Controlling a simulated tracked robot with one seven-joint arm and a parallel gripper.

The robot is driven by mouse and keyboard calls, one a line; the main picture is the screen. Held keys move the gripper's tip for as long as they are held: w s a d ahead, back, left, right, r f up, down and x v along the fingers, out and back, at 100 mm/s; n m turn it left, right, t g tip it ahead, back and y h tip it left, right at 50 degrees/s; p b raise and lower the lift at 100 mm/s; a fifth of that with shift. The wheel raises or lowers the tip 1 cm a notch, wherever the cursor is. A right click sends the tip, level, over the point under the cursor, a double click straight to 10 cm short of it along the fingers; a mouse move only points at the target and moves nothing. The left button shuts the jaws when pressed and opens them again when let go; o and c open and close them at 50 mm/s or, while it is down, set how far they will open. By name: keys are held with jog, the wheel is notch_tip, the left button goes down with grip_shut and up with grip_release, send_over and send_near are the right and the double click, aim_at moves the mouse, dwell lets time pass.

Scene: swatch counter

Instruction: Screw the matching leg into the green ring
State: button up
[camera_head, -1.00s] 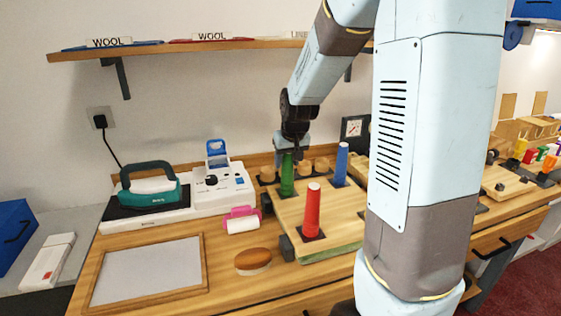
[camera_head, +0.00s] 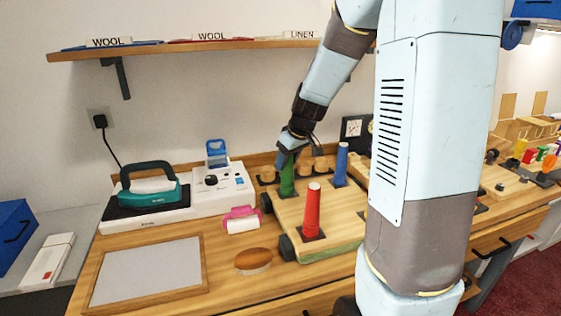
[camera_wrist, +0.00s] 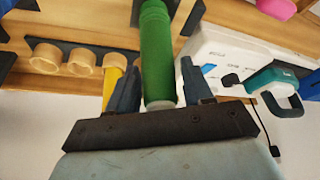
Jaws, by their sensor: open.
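The green leg (camera_head: 287,180) stands upright at the back left corner of a wooden board (camera_head: 335,215). In the wrist view the green leg (camera_wrist: 156,50) runs between the two fingers of my gripper (camera_wrist: 153,85), with a gap on each side. My gripper (camera_head: 287,155) is open around the top of this leg. A red leg (camera_head: 312,208) stands at the front of the board and a blue leg (camera_head: 341,165) at the back right. The ring at the green leg's foot is too small to make out clearly.
A teal iron (camera_head: 150,186) on a white station (camera_head: 225,187) stands to the left. A pink roller (camera_head: 241,220), a brown brush (camera_head: 253,261) and a framed panel (camera_head: 150,275) lie in front. Wooden cups (camera_wrist: 82,64) and a yellow piece (camera_wrist: 114,80) are close to my gripper.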

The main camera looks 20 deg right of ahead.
jog(key=n+y, duration=0.1)
jog(key=n, duration=0.2)
jog(key=n+g, duration=0.1)
jog(key=n, duration=0.2)
jog(key=shift+g+y, duration=0.3)
jog(key=shift+y, duration=0.1)
jog(key=c, duration=0.9)
jog(key=m+t+h, duration=0.1)
jog(key=m, duration=0.2)
jog(key=m+h, duration=0.1)
jog(key=m, duration=0.3)
jog(key=shift+t, duration=0.4)
jog(key=shift+m+h, duration=0.8)
jog(key=shift+m, duration=1.2)
jog(key=shift+m+h, duration=0.7)
jog(key=shift+m, duration=1.2)
jog(key=shift+c, duration=0.2)
